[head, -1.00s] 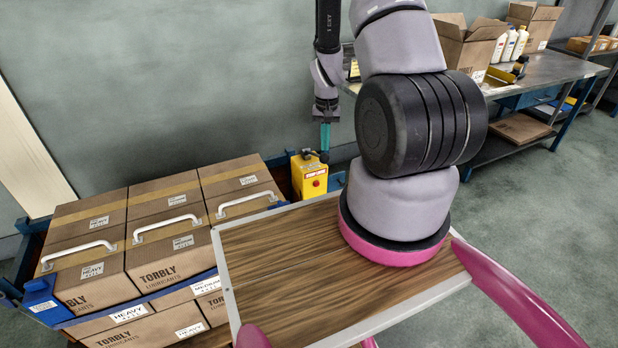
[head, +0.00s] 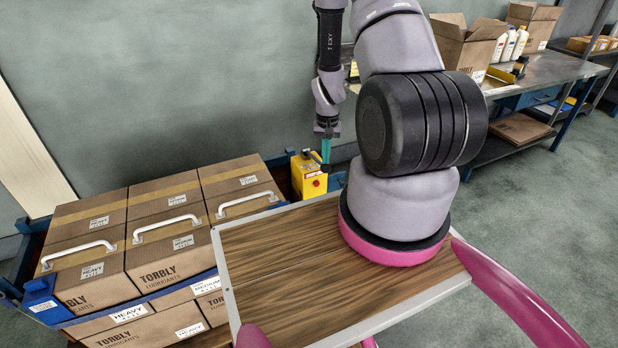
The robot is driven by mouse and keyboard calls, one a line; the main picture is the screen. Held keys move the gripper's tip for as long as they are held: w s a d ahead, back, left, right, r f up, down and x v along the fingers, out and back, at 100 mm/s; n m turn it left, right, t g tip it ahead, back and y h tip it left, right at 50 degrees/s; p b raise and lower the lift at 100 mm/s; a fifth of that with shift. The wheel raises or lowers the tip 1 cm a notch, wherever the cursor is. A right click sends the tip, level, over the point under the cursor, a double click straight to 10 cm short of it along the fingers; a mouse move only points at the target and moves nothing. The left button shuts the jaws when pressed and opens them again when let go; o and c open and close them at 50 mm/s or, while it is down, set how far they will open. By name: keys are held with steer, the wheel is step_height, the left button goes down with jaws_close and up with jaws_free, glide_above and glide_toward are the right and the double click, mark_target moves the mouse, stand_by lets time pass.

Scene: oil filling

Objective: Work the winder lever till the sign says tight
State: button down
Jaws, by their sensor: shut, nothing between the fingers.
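The yellow winder box (head: 309,178) with a red button stands behind the wooden board, right of the cartons. A dark lever shows at its top (head: 312,155), small and partly covered by my gripper. My gripper (head: 326,152) points down just at the top right of the winder, with its teal fingers together and nothing seen between them. I cannot tell whether the fingers touch the lever. A blue strap (head: 140,300) runs around the cartons (head: 165,240). I cannot read any sign that says tight; a small label on the winder's face is too small to read.
Cartons with white handles fill the blue-framed pallet at left. My own arm column and wooden deck take up the middle. A workbench (head: 550,70) with open boxes and bottles stands at the back right. The floor at right is clear.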

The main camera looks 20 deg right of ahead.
mark_target(327, 168)
steer(key=f, duration=0.2)
steer(key=s+f, duration=0.1)
steer(key=f, duration=0.1)
steer(key=shift+f, duration=0.15)
step_height(327, 168, up, 13)
steer(key=w, duration=0.2)
stand_by(0.3)
steer(key=shift+w, duration=0.1)
stand_by(0.6)
steer(key=shift+f, duration=1.9)
stand_by(1.0)
